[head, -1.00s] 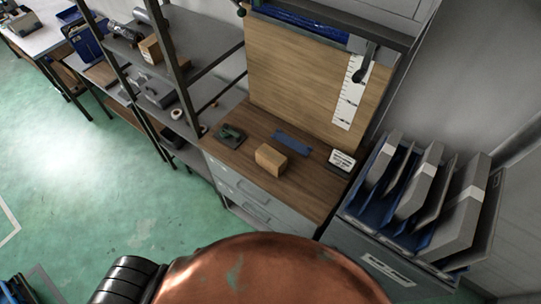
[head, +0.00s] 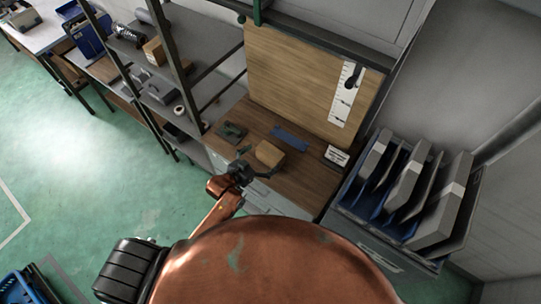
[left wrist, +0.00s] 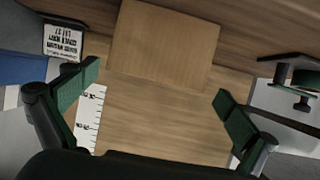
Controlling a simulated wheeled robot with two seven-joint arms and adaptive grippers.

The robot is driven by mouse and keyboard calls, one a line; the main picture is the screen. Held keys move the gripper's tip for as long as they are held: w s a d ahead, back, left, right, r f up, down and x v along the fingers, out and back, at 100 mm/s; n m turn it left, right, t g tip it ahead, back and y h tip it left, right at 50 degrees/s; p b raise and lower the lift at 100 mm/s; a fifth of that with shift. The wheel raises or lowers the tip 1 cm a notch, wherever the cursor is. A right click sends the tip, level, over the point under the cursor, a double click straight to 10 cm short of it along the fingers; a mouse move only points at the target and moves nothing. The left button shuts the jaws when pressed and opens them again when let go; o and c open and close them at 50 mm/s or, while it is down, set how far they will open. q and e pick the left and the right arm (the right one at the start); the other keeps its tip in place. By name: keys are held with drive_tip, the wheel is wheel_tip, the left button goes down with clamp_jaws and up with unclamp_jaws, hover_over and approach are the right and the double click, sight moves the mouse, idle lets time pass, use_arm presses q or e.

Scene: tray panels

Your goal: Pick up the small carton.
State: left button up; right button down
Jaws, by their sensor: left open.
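The small carton (head: 269,154), a plain brown box, sits on the wooden worktop in the head view. My left gripper (head: 243,172) is just in front and to the left of it, near the worktop's front edge. In the left wrist view the carton (left wrist: 163,45) lies ahead at the top. My left gripper (left wrist: 157,84) is open there, with its two green-padded fingers spread wide and nothing between them. The carton looks apart from the fingertips. My right gripper is not in view.
A dark green-topped item (head: 232,132) lies left of the carton, a blue strip (head: 291,138) behind it, and a label card (head: 337,156) to its right. A wooden backboard (head: 290,80) stands behind. A bin of grey panels (head: 408,190) is at the right.

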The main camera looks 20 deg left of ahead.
sight(270, 153)
use_arm(q)
drive_tip(key=shift+f+p+x, duration=0.2)
drive_tip(key=shift+p+x, duration=0.05)
drive_tip(key=shift+x, duration=0.95)
drive_tip(key=shift+f+p+x, duration=0.15)
drive_tip(key=shift+p+x, duration=0.05)
drive_tip(key=shift+x, duration=0.95)
drive_tip(key=shift+s+r, duration=0.1)
drive_tip(key=shift+s, duration=0.1)
drive_tip(key=c, duration=1.2)
